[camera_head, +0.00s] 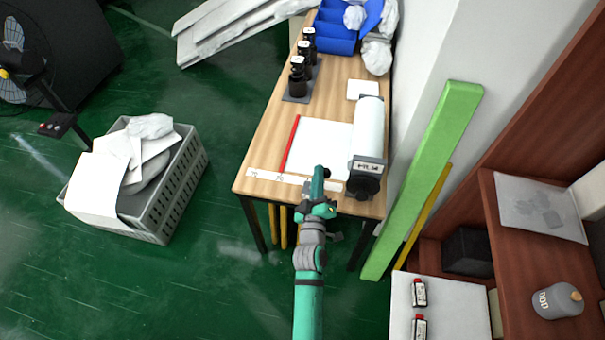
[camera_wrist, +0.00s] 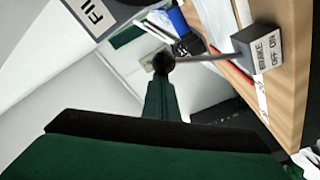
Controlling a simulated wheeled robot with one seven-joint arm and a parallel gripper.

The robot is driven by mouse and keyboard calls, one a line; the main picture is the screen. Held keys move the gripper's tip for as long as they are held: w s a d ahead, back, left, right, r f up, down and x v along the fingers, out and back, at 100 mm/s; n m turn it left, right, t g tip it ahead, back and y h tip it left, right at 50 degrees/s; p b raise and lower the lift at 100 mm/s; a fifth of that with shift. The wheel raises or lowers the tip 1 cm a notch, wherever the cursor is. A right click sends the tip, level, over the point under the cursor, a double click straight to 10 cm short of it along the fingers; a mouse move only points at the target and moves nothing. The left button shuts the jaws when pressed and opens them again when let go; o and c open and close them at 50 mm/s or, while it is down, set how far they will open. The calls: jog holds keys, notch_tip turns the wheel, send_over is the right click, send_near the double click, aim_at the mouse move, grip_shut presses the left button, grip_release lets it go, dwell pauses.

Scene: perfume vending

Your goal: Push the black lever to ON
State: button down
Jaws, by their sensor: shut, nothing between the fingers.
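The lever has a black ball knob (camera_wrist: 163,61) on a thin grey rod (camera_wrist: 203,57), which runs to a grey box (camera_wrist: 240,41) labelled BRAKE, OFF and ON on the wooden table. My gripper (camera_wrist: 161,80) is shut and empty, and its green fingers end at the knob in the wrist view. I cannot tell whether they touch it. In the head view my gripper (camera_head: 319,172) is over the table's front edge, and the lever is mostly hidden around it.
A white roll labelled FILM (camera_head: 368,135) stands on the wooden table (camera_head: 275,120), right of my gripper. A grey crate (camera_head: 180,185) is on the floor at left.

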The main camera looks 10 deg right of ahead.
jog(key=shift+d+f, duration=0.2)
jog(key=shift+d, duration=0.15)
dwell(0.3)
jog(key=w+a+r, duration=0.2)
jog(key=a+r, duration=0.1)
jog(key=v, duration=1)
jog(key=shift+s+a, duration=0.15)
jog(key=shift+s, duration=0.05)
jog(key=s+a+f+m+g+y, duration=0.1)
jog(key=s+a+m, duration=0.1)
jog(key=s, duration=0.6)
jog(key=s+a+f+m+y, duration=0.1)
jog(key=s+a+f, duration=0.15)
jog(key=s, duration=0.55)
jog(key=s+a+f+m+g+y, duration=0.1)
jog(key=s+a+m, duration=0.1)
jog(key=s, duration=0.6)
jog(key=s+r+m+g+y, duration=0.1)
jog(key=s+r+m, duration=0.1)
jog(key=s, duration=0.7)
jog(key=shift+r, duration=0.85)
